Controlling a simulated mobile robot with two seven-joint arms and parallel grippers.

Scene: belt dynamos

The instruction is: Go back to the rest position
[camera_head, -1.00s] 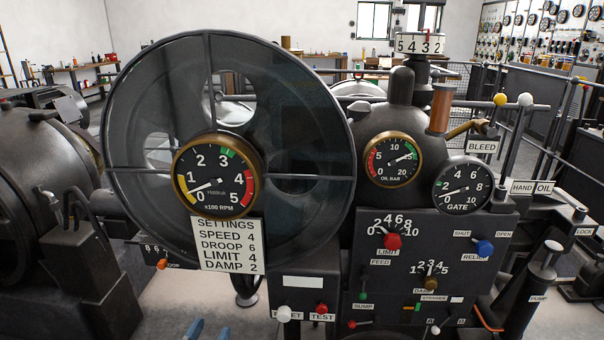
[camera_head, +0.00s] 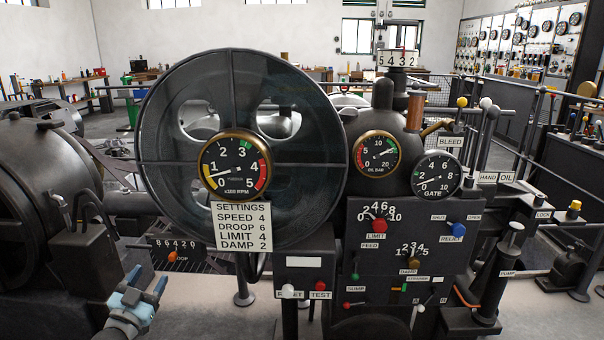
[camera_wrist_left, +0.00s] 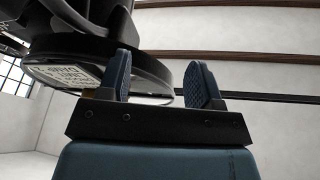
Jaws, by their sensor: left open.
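My left gripper (camera_head: 146,282) is at the lower left of the head view, low in front of the machine. Its blue-padded fingers are apart with nothing between them. In the left wrist view the two fingers (camera_wrist_left: 163,82) stand apart, with a wall and ceiling behind them. The governor machine has a big dark wheel (camera_head: 300,150), an rpm gauge (camera_head: 234,165) and a settings card (camera_head: 241,227). The gripper is apart from the droop scale (camera_head: 176,250) with its orange knob, which lies to its upper right. My right gripper is not in view.
A dark control panel (camera_head: 440,270) with red, blue and brass knobs stands at the centre right. A pump lever (camera_head: 511,245) and railings are at the right. A large dark round casing (camera_head: 40,180) fills the left. Pale floor shows below the wheel.

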